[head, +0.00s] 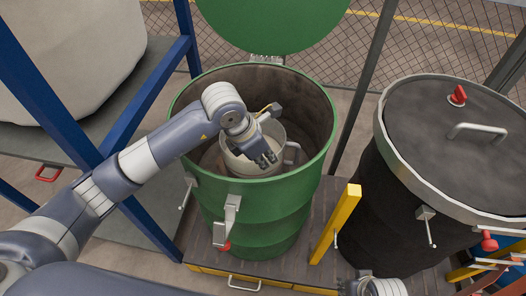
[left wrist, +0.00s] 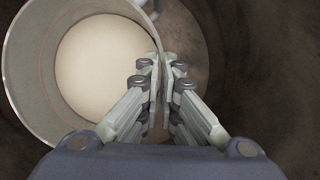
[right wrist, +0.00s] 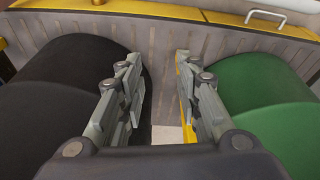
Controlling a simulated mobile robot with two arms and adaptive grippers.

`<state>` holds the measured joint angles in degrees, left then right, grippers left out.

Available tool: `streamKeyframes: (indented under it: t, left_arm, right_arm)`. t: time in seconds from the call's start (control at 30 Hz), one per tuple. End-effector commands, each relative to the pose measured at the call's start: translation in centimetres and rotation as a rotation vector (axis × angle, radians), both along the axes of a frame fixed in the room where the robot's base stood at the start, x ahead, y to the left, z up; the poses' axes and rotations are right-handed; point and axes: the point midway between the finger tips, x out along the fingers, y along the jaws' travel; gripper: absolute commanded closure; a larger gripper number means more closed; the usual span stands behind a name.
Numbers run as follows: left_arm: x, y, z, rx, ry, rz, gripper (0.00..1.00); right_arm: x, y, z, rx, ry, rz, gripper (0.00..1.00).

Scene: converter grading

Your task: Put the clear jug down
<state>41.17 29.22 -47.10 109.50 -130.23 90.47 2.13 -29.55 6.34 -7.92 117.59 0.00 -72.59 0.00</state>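The clear jug (head: 238,164) is inside the open green drum (head: 268,222), its mouth facing up and its handle on the right. Pale cream shows inside it. My left gripper (head: 267,160) reaches down into the drum at the jug. In the left wrist view, the left fingers (left wrist: 157,75) are closed together on the jug's wall at the rim (left wrist: 25,75). I cannot tell whether the jug's base touches the drum's floor. My right gripper (right wrist: 158,80) is open and empty, outside the drums, above the platform between the black and green drums.
A black drum with a closed lid (head: 455,135) stands to the right. The green lid (head: 275,15) stands raised behind the green drum. A yellow post (head: 336,224) rises between the drums. Blue frame bars (head: 150,90) and a pale sack (head: 70,55) are at left.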

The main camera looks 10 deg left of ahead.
Motion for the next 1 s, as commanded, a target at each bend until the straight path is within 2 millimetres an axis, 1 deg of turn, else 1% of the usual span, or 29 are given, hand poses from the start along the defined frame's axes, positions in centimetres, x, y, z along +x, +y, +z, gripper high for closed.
streamKeyframes:
  t: [0.1,0.2,0.33,0.53,0.57,0.6,0.63,0.67,1.0]
  left_arm:
    - [-0.1,-0.5,-0.4,-0.005,-0.011,-0.002,1.00]
    - [-0.2,-0.6,-0.7,-0.005,-0.012,-0.003,1.00]
    - [-0.3,-0.7,-0.8,-0.005,-0.012,-0.003,1.00]
    - [-0.3,-0.7,-0.8,-0.005,-0.010,-0.002,1.00]
    - [-0.6,-0.6,-1.2,0.000,0.002,-0.002,0.92]
    - [-0.6,-0.6,-1.2,0.000,0.002,-0.002,0.83]
    - [-0.6,-0.6,-1.2,0.001,0.001,-0.001,0.76]
    - [-0.5,-0.6,-1.2,0.001,0.001,-0.001,0.75]
    - [-0.5,-0.5,-1.0,0.000,0.000,-0.001,0.75]
  right_arm:
    - [0.1,-0.1,1.3,0.000,-0.009,-0.001,0.69]
    - [0.0,-0.1,2.0,0.000,-0.011,-0.001,0.69]
    - [0.0,-0.1,2.4,0.000,-0.013,-0.002,0.69]
    - [0.0,-0.1,2.4,0.000,-0.013,-0.002,0.69]
    - [0.0,-0.1,2.4,0.000,-0.013,-0.002,0.69]
    - [0.0,-0.1,2.4,0.000,-0.013,-0.002,0.69]
    - [0.0,-0.1,2.4,0.000,-0.013,-0.002,0.69]
    - [0.0,-0.1,2.4,0.000,-0.013,-0.002,0.69]
    - [0.1,-0.1,2.5,0.000,-0.015,-0.002,0.69]
